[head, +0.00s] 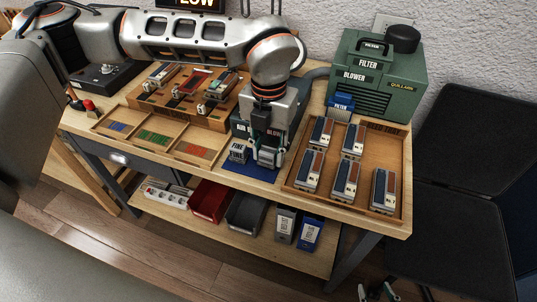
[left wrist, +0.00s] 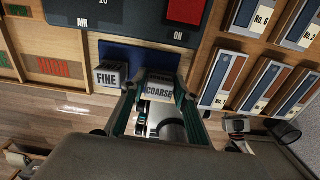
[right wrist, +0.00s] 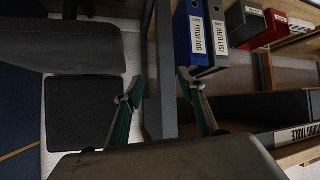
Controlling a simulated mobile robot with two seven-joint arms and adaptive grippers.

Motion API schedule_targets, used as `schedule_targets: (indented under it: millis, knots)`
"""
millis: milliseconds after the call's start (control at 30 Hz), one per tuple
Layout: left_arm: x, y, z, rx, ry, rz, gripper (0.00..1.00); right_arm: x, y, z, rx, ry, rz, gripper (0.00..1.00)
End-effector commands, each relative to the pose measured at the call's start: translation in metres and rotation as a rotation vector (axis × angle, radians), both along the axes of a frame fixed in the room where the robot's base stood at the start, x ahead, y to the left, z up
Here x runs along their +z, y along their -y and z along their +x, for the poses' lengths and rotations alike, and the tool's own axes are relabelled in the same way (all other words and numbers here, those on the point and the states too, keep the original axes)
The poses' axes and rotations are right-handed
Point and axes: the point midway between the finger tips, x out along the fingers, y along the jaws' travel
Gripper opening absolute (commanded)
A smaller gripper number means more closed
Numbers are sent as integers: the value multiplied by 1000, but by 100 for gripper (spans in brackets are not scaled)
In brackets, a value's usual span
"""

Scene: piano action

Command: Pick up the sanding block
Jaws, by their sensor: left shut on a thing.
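A block labelled COARSE (left wrist: 158,92) sits between the fingers of my left gripper (left wrist: 156,98) in the left wrist view, and the fingers are shut on it. In the head view my left gripper (head: 268,158) points down at the blue mat (head: 258,176) and mostly hides this block. A block labelled FINE (left wrist: 108,80) stands just left of it; in the head view the FINE block (head: 238,153) is also left of the gripper. My right gripper (right wrist: 163,90) is open and empty, well below the tabletop, near binders.
A wooden tray (head: 398,217) with several labelled blocks lies right of the mat. Compartments with coloured strips (head: 155,136) lie left. A green filter blower (head: 378,75) stands behind. Bins and binders (head: 309,233) fill the lower shelf. A dark chair (head: 455,215) is at right.

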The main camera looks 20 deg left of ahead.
Motion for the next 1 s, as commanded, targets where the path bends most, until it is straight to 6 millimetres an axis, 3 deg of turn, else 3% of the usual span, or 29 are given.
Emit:
schedule_targets:
  millis: [167,400,600,800,1000]
  knots:
    - [35,0,1,0,7,-1,9,3,-1,0,0,1,3,40]
    - [103,0,1,0,8,-2,9,8,-1,3,-2,4,7,40]
    - [150,0,0,0,5,0,9,7,-1,2,-3,1,9,40]
    - [177,0,0,-1,3,-1,9,10,-2,3,-3,3,12,40]
    - [186,0,0,0,0,0,9,10,-2,3,-3,4,14,40]
